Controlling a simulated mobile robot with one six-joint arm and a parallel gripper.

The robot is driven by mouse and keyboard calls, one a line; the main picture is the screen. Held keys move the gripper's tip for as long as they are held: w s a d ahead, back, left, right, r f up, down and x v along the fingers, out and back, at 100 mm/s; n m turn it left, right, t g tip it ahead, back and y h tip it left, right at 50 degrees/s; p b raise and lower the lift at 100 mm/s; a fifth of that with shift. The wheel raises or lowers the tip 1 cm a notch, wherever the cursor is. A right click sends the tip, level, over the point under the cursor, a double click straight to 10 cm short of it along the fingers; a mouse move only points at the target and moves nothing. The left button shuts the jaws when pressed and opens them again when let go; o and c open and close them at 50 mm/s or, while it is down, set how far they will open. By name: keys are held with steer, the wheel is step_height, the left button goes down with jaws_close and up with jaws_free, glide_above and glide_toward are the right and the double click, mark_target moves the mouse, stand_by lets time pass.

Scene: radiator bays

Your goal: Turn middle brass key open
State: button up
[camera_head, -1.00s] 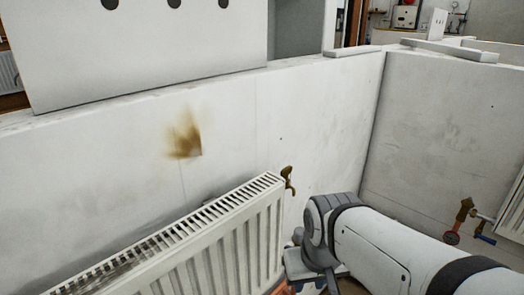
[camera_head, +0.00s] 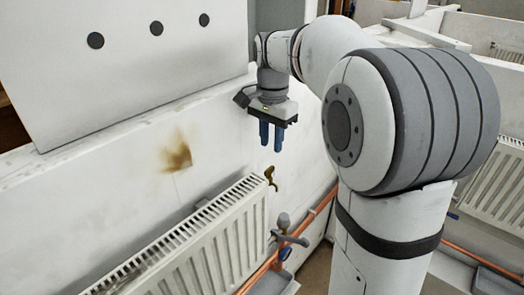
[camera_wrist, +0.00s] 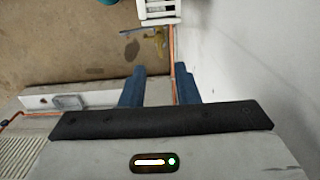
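A small brass key (camera_head: 270,176) sits at the upper right end of the white radiator (camera_head: 205,240), in front of the pale wall. My gripper (camera_head: 271,143) hangs above the brass key, its two blue fingers pointing down. The fingers are apart with nothing between them, and they do not touch the key. In the wrist view a brass-coloured fitting (camera_wrist: 158,38) shows beyond the fingertips (camera_wrist: 160,68), near the white radiator end; I cannot tell whether it is the same key.
A grey lever valve (camera_head: 287,232) and a blue knob (camera_head: 285,253) sit low beside the radiator's right end. Copper pipe (camera_head: 318,210) runs along the wall. A panel with dark holes (camera_head: 120,70) stands behind. Another radiator (camera_head: 497,185) is at the right.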

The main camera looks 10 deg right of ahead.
mark_target(271, 167)
step_height(271, 167, down, 7)
steer(key=shift+f+p, duration=0.2)
steer(key=shift+p, duration=0.15)
